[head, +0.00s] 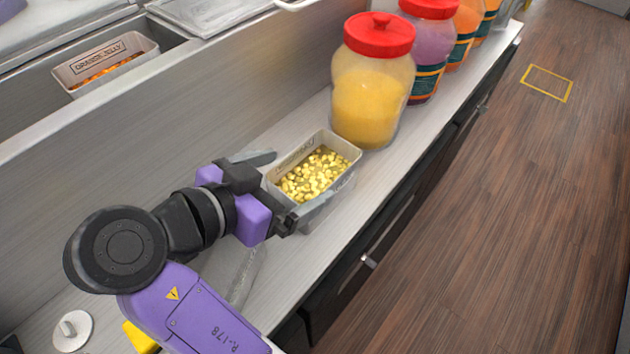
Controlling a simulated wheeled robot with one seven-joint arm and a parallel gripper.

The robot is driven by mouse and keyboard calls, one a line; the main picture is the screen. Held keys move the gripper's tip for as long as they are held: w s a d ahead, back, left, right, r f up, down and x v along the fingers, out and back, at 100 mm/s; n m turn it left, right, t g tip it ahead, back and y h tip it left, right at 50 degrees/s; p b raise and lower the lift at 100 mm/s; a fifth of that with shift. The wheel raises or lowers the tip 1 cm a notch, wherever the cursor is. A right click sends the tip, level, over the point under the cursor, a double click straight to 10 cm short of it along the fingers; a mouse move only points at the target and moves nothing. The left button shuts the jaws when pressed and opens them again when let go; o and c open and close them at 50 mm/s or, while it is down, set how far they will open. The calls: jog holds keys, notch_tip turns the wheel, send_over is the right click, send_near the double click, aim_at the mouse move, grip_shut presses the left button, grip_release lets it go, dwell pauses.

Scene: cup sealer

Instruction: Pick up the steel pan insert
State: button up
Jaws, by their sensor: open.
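The steel pan insert (347,178), a rectangular grey container with printed lettering inside its back wall, stands upright on the counter in the head view. It is filled with yellow cubes (318,174). My gripper (281,184) is open at the near left end of the insert. One finger is by its back left corner and the other is by its front side. I cannot tell whether either finger touches it. The front finger hides part of the insert's lower near corner.
A red-lidded jar of yellow contents (371,95) stands close behind the insert, with more jars beyond. An orange jelly bin (106,62) sits in the upper well. The counter's front edge (401,182) is close on the right. A round white lid (72,331) lies at lower left.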

jog(key=p+x, duration=0.1)
jog(key=x, duration=0.5)
jog(key=shift+w+d+f, duration=0.1)
jog(key=shift+w, duration=0.2)
jog(key=shift+c, duration=0.4)
jog(key=c, duration=1.8)
